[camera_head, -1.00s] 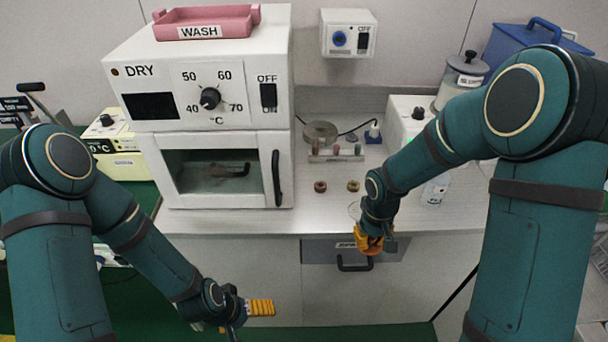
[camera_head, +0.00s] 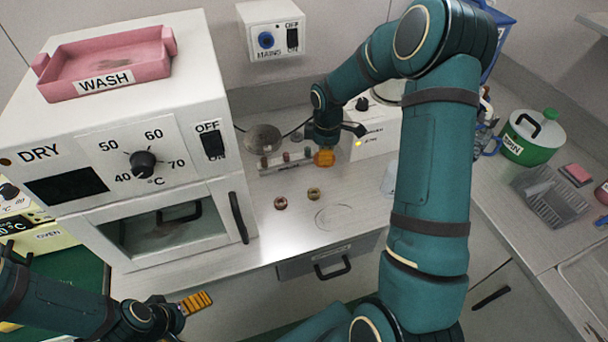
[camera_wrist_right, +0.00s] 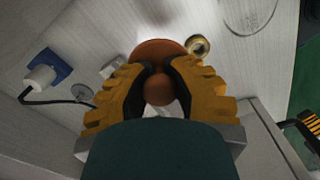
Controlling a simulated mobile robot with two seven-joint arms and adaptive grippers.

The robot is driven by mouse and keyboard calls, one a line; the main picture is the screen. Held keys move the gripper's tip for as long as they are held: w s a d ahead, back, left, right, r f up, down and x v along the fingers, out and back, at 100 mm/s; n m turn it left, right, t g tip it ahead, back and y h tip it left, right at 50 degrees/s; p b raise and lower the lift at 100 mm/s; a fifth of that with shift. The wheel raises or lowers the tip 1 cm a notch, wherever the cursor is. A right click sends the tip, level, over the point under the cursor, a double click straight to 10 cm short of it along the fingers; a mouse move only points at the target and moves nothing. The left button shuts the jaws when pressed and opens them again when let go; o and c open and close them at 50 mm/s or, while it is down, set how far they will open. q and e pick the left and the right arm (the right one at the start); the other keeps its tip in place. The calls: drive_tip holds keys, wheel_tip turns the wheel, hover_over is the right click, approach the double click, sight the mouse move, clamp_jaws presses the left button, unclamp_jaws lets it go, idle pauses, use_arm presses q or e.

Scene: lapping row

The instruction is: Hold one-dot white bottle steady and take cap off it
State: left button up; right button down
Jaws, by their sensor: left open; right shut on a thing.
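A whitish bottle-like shape (camera_head: 390,178) shows on the counter at the left edge of my right arm, mostly hidden by it. Its dots and cap cannot be made out. My right gripper (camera_head: 325,157) is at the back of the counter, beside the small rack. In the right wrist view my right gripper (camera_wrist_right: 158,88) is shut on a brown, round-knobbed piece (camera_wrist_right: 158,50) with a wider disc. My left gripper (camera_head: 197,302) is open and empty, low in front of the counter, away from the bottle.
The rack (camera_head: 285,160) holds several small pieces. A reddish ring (camera_head: 280,203) and a brass ring (camera_head: 313,193) lie before it. The drying oven (camera_head: 140,150) stands left, a white box (camera_head: 375,135) behind my right arm. A marked circle (camera_head: 345,215) is bare.

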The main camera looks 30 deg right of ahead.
hover_over(323, 182)
wheel_tip(323, 182, down, 5)
drive_tip(key=shift+d+r+b, duration=0.1)
drive_tip(key=shift+r+b, duration=0.05)
drive_tip(key=shift+b, duration=0.2)
drive_tip(key=shift+w+f+b, duration=0.1)
drive_tip(key=shift+f+b, duration=0.2)
drive_tip(key=shift+f, duration=2)
drive_tip(key=shift+f, duration=0.15)
drive_tip(key=c, duration=1.2)
unclamp_jaws()
